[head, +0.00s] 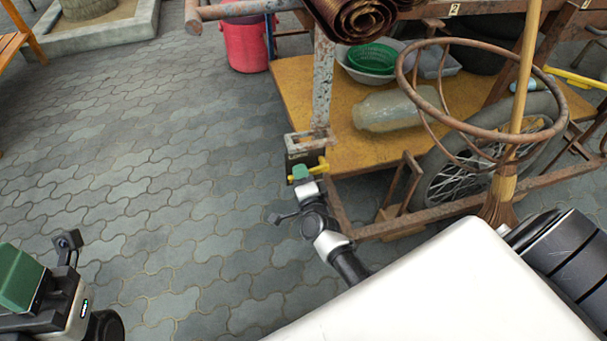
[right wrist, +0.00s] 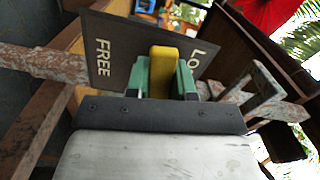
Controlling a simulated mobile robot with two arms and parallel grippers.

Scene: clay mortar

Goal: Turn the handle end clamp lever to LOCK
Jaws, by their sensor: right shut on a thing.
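The yellow clamp lever (head: 320,167) is on a dark clamp plate at the cart's near left corner. It stands upright in the right wrist view (right wrist: 163,70). The dark plate (right wrist: 118,50) reads FREE on the left and "LO" on the right, the rest of that word being hidden. The lever is between the two words. My right gripper (head: 304,174) is shut on the lever, with green fingers on either side of it. My left gripper (head: 20,278) is at the lower left, away from the cart, and its finger opening cannot be made out.
The cart's rusty frame (head: 385,232) and wooden deck (head: 300,90) lie around and behind the clamp. A glass jar (head: 395,108), a spoked wheel (head: 460,178), a rusty ring (head: 408,85) and a broom (head: 500,195) are to the right. Open paving (head: 150,160) lies to the left.

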